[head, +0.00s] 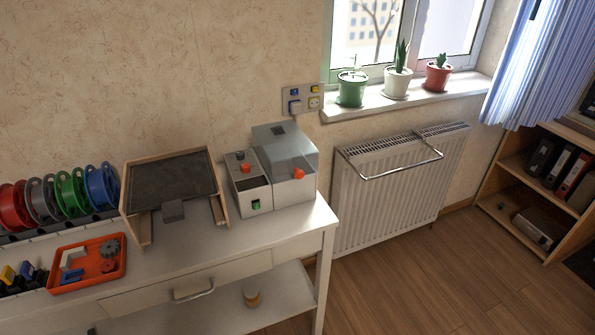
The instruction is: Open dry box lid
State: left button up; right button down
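A grey box with a smoky, partly see-through lid (287,150) stands at the right end of the white table; it looks like the dry box. An orange-red knob (298,174) sits on its front. The lid appears down. Neither of my grippers shows in the head view.
On the white table (222,240), a tilted dark panel in a wooden frame (170,181) stands left of the box, with coloured spools (72,194) and an orange tray (87,277) further left. A radiator (390,195) is to the right. Floor space is clear.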

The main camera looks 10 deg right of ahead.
aim_at(299, 174)
jog(key=u, duration=3)
jog(key=k, duration=1.1)
jog(key=z, duration=1.85)
jog(key=i, duration=0.5)
jog(key=z, duration=0.1)
